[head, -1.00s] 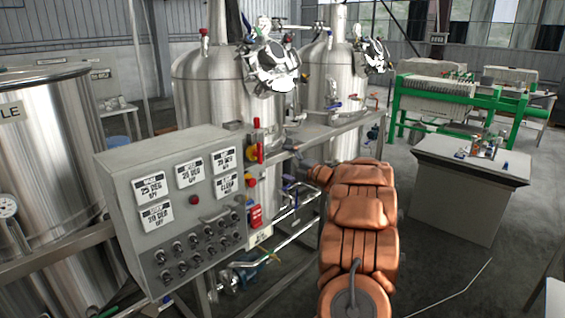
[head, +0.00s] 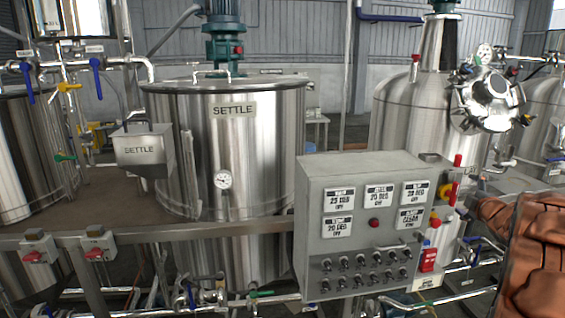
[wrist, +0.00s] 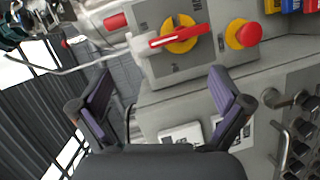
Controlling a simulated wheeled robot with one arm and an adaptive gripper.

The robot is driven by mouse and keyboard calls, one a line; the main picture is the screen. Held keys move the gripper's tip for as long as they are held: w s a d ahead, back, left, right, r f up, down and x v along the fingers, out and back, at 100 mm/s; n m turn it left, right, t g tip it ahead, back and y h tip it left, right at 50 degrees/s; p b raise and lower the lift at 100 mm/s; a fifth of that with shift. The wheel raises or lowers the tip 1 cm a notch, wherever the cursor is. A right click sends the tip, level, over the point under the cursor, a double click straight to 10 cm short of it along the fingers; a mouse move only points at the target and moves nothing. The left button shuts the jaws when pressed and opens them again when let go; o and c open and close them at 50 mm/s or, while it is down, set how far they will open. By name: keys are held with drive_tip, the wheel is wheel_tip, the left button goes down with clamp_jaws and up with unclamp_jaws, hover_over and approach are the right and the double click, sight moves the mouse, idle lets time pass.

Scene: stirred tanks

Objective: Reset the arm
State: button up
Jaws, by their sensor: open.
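My arm shows in the head view as an orange-brown form (head: 548,262) cut off by the right edge. Its gripper is not clearly seen there. In the wrist view my gripper (wrist: 160,80) has its two dark, purple-padded fingers spread wide, with nothing between them. Beyond the fingers is the grey control box (wrist: 190,100). It carries a yellow rotary switch (wrist: 180,36) with a red handle and a red button (wrist: 243,34) on a yellow base. The fingers appear apart from the switch and button, though the exact gap cannot be told.
The control panel (head: 316,270) stands left of my arm, with labels and several knobs. A steel tank marked SETTLE (head: 265,150) stands behind it. A metal rail (head: 150,233) with red switches (head: 38,256) crosses the front left. Another steel tank (head: 405,120) stands at right.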

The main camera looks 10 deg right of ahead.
drive_tip(key=s+a+f+m+g, duration=0.3)
drive_tip(key=s+a, duration=0.2)
drive_tip(key=a, duration=0.4)
drive_tip(key=s+a+f+m+g, duration=0.2)
drive_tip(key=s+a+m+g, duration=0.3)
drive_tip(key=a, duration=0.5)
drive_tip(key=s+a+f+m+g, duration=0.25)
drive_tip(key=s+a, duration=0.35)
drive_tip(key=a, duration=0.3)
drive_tip(key=s+a+f+g+y, duration=0.2)
drive_tip(key=s+a+f+g, duration=0.1)
drive_tip(key=s+a, duration=0.7)
drive_tip(key=s+a+f+g+y, duration=0.3)
drive_tip(key=s+a, duration=0.8)
drive_tip(key=s, duration=0.5)
drive_tip(key=shift+a+m+y, duration=0.25)
drive_tip(key=shift+m+y, duration=0.05)
drive_tip(key=shift+m, duration=0.15)
drive_tip(key=shift+s+g, duration=0.1)
drive_tip(key=shift+g, duration=0.15)
